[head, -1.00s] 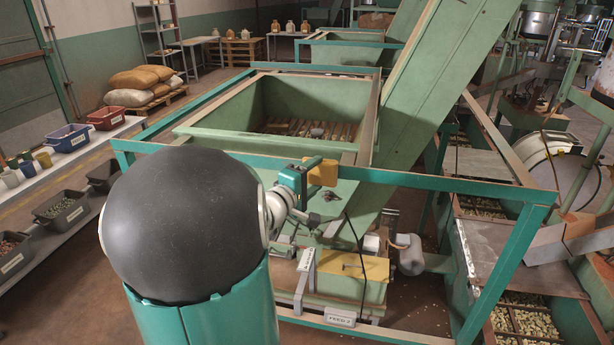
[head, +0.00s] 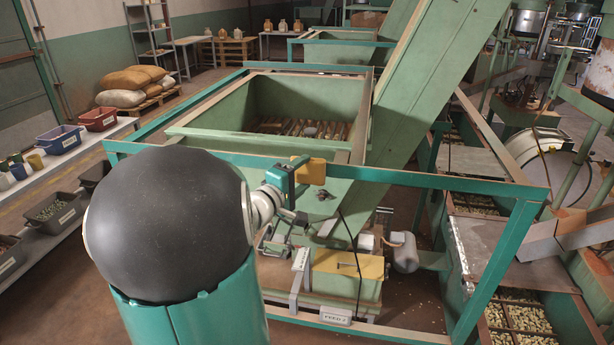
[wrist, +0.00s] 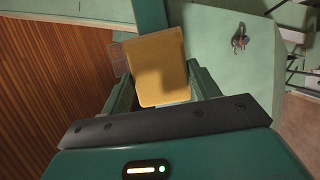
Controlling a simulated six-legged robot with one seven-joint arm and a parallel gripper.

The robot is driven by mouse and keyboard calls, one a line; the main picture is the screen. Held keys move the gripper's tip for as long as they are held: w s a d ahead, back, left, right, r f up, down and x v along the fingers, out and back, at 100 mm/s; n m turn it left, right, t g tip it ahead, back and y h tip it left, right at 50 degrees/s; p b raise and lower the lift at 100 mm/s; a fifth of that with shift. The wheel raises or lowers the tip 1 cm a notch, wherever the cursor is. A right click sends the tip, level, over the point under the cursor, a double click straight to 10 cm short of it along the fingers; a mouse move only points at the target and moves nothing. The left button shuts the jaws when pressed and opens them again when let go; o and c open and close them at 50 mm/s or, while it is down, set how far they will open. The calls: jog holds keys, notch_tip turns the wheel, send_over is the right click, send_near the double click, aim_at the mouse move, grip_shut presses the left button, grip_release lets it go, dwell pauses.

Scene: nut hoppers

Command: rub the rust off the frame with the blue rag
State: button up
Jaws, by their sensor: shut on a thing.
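The green-teal frame (head: 420,181) runs around the hopper, its front rail crossing the head view. My gripper (head: 294,172) is at this rail, shut on a yellow-ochre block-like pad (head: 312,171). In the wrist view the pad (wrist: 160,72) sits between the fingers (wrist: 160,96), and a teal bar (wrist: 151,18) runs away behind it. Whether the pad touches the rail I cannot tell. I see no blue rag in either view. I cannot make out rust on the rail by the pad; the pad and gripper hide part of it.
The green hopper (head: 270,95) stands inside the frame, and a green chute (head: 425,90) slopes across to its right. A small dark object (head: 326,194) is on the green surface below the rail. A yellow-topped box (head: 346,264) stands low beneath. Bins line a shelf (head: 75,162) at left.

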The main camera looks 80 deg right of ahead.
jog(key=w+d, duration=0.1)
jog(key=w, duration=0.8)
dwell(0.8)
jog(key=shift+w+d, duration=0.1)
jog(key=shift+w+a, duration=0.2)
jog(key=shift+a, duration=2.75)
jog(key=shift+a, duration=0.1)
jog(key=shift+w+a, duration=0.15)
jog(key=shift+a, duration=1.25)
